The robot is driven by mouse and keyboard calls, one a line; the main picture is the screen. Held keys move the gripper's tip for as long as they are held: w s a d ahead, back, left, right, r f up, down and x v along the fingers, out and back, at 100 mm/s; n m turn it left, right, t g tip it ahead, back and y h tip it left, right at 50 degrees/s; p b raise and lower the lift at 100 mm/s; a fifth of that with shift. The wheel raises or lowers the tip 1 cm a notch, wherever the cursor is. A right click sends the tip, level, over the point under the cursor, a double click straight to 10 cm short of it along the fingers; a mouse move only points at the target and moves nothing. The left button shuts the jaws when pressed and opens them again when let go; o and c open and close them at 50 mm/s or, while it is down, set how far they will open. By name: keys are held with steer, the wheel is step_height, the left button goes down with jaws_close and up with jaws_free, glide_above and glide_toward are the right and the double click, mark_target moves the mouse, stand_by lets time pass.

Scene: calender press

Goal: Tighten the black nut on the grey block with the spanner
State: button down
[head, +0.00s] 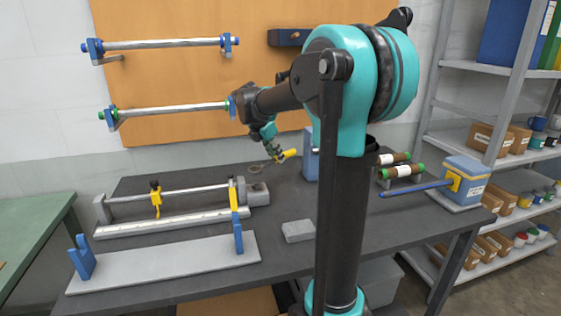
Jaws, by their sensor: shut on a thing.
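My gripper (276,154) hangs above and a little right of the block, shut on the spanner's yellow handle (290,154). The spanner's dark ring end (256,169) points left and sits above the nut, seemingly apart from it. The fingertips are small and partly hidden.
The rail fixture (165,220) with yellow clamps and a grey plate (165,264) with blue brackets lie left. A blue upright (311,155) stands close right of the spanner. A loose grey slab (298,231) lies in front. A blue box (464,178) stands right.

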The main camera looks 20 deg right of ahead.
steer(key=shift+w+a+r+n, duration=0.1)
steer(key=shift+w+r+n, duration=0.05)
steer(key=shift+w+n, duration=0.4)
steer(key=shift+t, duration=0.3)
steer(key=shift+f, duration=3.2)
steer(key=shift+s, duration=0.1)
steer(key=shift+s+d+m+g+h, duration=0.1)
steer(key=shift+s+d+m+g, duration=0.2)
steer(key=shift+s+m, duration=0.35)
steer(key=shift+s+d+m+g+h, duration=0.1)
steer(key=shift+s+d+m+g, duration=0.3)
steer(key=shift+m, duration=0.45)
steer(key=shift+s+d+m+g+h, duration=0.1)
steer(key=shift+s+m+g, duration=0.2)
steer(key=shift+s+m, duration=0.4)
steer(key=shift+s+d+m+g, duration=0.1)
steer(key=shift+s+m+g, duration=0.7)
steer(key=shift+s+m, duration=0.7)
steer(key=shift+s+a+m+g, duration=0.15)
steer(key=shift+s+m+g, duration=0.35)
steer(key=shift+m, duration=0.4)
steer(key=shift+s+a+m+g, duration=0.1)
steer(key=shift+s+m+g, duration=0.2)
steer(key=shift+s+m, duration=0.45)
steer(key=shift+s+a+m+g+y, duration=0.2)
steer(key=shift+s+a+m+g, duration=0.15)
steer(key=shift+s+m, duration=0.35)
steer(key=shift+s+a+m+g+y, duration=0.2)
steer(key=shift+s+a+m+g, duration=0.15)
steer(key=shift+m, duration=0.65)
